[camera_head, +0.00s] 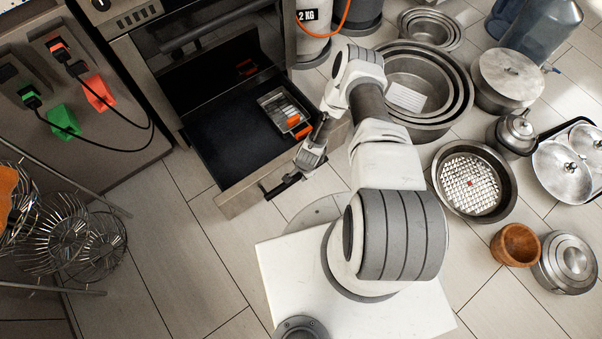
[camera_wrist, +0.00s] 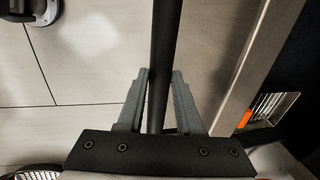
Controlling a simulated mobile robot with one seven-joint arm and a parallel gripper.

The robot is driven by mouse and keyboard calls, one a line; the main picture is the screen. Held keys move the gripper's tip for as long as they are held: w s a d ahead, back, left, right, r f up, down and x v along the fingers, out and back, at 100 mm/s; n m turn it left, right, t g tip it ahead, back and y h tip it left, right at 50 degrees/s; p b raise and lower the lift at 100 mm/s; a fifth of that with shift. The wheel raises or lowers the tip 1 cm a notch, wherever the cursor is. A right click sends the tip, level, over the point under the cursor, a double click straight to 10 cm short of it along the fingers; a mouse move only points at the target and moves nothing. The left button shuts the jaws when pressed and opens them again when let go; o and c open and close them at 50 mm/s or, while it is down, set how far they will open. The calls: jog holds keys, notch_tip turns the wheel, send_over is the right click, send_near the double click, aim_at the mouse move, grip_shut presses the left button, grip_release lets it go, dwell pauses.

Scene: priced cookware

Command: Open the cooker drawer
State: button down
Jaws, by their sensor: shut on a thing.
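The cooker drawer (camera_head: 222,150) is pulled well out from under the oven, with its dark inside showing in the head view. A metal tray with orange parts (camera_head: 283,112) lies in it. The drawer's black bar handle (camera_head: 284,187) runs along its front panel. My gripper (camera_head: 300,176) is at this handle. In the wrist view my gripper (camera_wrist: 160,85) has its two fingers on either side of the black handle (camera_wrist: 165,50) and is shut on it. The drawer's front edge (camera_wrist: 255,70) and part of the tray (camera_wrist: 280,108) show to the right.
Nested round pans (camera_head: 462,85) and a round pan with a grid base (camera_head: 470,183) stand on the floor right of my arm. A wire basket rack (camera_head: 60,235) stands at the left. The tiled floor (camera_head: 170,240) before the drawer is clear.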

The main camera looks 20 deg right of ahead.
jog(key=c, duration=0.6)
grip_release()
jog(key=shift+r, duration=0.1)
jog(key=s+r+p, duration=0.1)
jog(key=r+p, duration=0.1)
jog(key=r, duration=0.3)
jog(key=s+r+p, duration=0.1)
jog(key=r+p, duration=0.1)
jog(key=r, duration=0.4)
jog(key=s+d+r+p, duration=0.1)
jog(key=r+p, duration=0.1)
jog(key=r, duration=0.4)
jog(key=shift+s+d+p, duration=0.1)
jog(key=shift+p, duration=0.3)
